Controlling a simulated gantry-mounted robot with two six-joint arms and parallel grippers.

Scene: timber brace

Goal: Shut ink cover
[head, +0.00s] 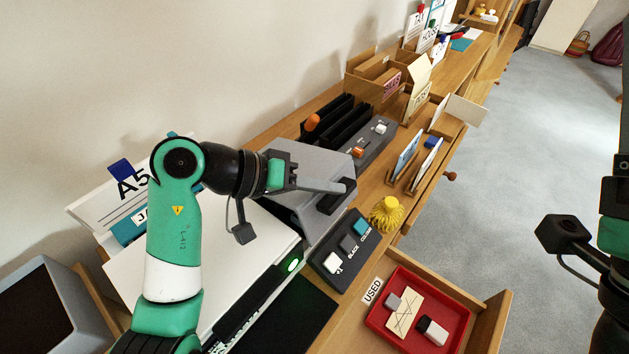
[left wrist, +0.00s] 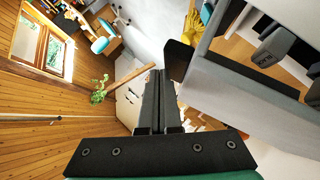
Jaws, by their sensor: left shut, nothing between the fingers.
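The ink cover (head: 300,164) is a grey panel on the printer beside the wall, with a dark handle or edge piece (head: 337,196) at its right. It looks raised and tilted, but its exact angle is hard to tell. My left gripper (head: 342,188) is shut and empty, its fingers reaching across the cover close to the dark piece. In the left wrist view its closed fingers (left wrist: 152,98) stand left of a large grey panel (left wrist: 240,98), which seems to be the cover. I cannot tell whether they touch it. My right gripper (head: 621,165) is cut off at the right edge.
A dark button box (head: 340,250) and a yellow spiky object (head: 387,214) stand in front of the printer. A red tray (head: 398,328) lies in an open drawer. A grey switch panel (head: 372,143) and card holders (head: 412,165) stand farther along the bench.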

